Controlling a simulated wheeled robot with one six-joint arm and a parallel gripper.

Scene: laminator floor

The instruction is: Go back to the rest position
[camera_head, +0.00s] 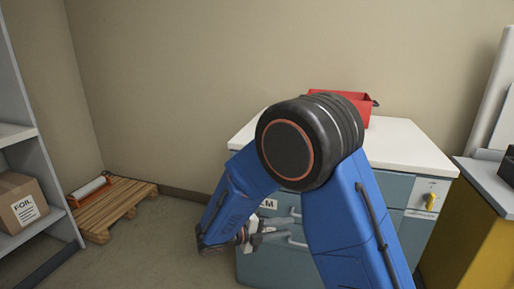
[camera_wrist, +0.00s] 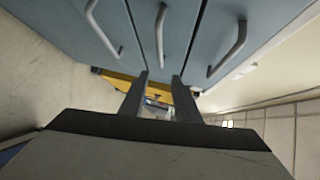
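My gripper (camera_head: 286,230) hangs low in front of the blue-grey drawer cabinet (camera_head: 268,268), at the end of my bent blue arm. Its two grey fingers are apart and point right, towards the drawer fronts. In the wrist view my gripper (camera_wrist: 159,77) is open, with nothing held between the fingers. Drawer handles show beyond the fingertips there, one of them a curved grey handle (camera_wrist: 160,35). I cannot tell whether a finger touches the cabinet. My arm hides part of the cabinet front.
A red bin (camera_head: 368,105) stands on the cabinet's white top (camera_head: 405,145), partly behind my arm. A yellow cabinet (camera_head: 480,235) is at right. A shelf with a FOIL box (camera_head: 22,203) stands at left. A wooden pallet (camera_head: 120,200) carries a roll (camera_head: 88,188). Floor between is clear.

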